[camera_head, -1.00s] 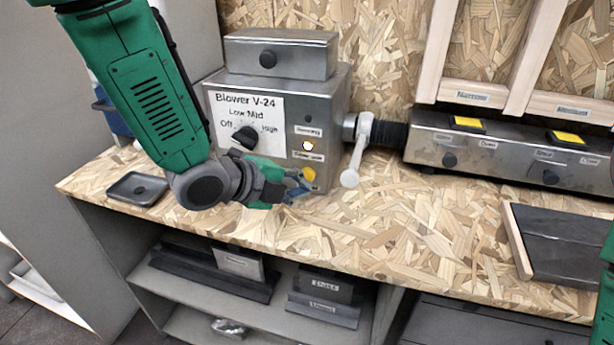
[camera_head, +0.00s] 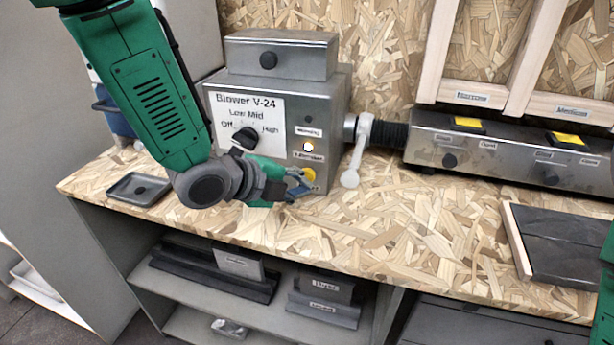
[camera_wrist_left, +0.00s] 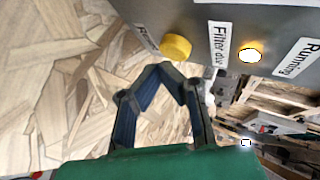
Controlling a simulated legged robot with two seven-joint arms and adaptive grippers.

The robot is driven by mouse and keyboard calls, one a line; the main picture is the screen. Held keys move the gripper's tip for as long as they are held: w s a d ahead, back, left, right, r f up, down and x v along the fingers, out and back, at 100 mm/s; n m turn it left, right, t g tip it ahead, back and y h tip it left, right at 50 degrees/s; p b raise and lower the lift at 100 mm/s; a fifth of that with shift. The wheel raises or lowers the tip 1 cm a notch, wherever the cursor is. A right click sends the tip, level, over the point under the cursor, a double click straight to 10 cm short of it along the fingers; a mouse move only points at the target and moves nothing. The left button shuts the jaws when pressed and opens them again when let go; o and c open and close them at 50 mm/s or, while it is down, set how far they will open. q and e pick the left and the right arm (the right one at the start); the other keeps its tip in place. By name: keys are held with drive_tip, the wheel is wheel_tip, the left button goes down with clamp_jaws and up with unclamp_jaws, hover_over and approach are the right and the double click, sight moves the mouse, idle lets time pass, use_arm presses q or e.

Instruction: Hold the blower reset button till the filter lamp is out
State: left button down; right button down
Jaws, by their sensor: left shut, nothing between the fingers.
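The blower box (camera_head: 330,105) stands on the bench, with a "Blower V-24" label and a black knob (camera_head: 245,138). Its filter lamp (camera_head: 308,147) is lit, and it also glows in the left wrist view (camera_wrist_left: 250,53), beside the "Filter due" label. The round yellow reset button (camera_head: 309,174) is below it, partly covered by my left gripper (camera_head: 304,183) in the head view. In the left wrist view, the button (camera_wrist_left: 176,47) lies just beyond the closed fingertips (camera_wrist_left: 167,68). I cannot tell whether they touch. My right gripper is out of view.
A white-handled lever (camera_head: 355,155) is right of the blower box, on the pipe to a long metal unit (camera_head: 490,150). A shallow dark tray (camera_head: 138,189) lies at the left. A dark panel (camera_head: 565,245) lies at the right. The bench middle is clear.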

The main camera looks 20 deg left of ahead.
use_arm(q)
drive_tip(key=shift+w, duration=0.7)
idle(1.5)
drive_tip(key=shift+s, duration=0.9)
drive_tip(key=shift+s, duration=0.1)
drive_tip(key=shift+s+a+b, duration=0.1)
drive_tip(key=shift+s+b, duration=0.2)
drive_tip(key=shift+s, duration=2.15)
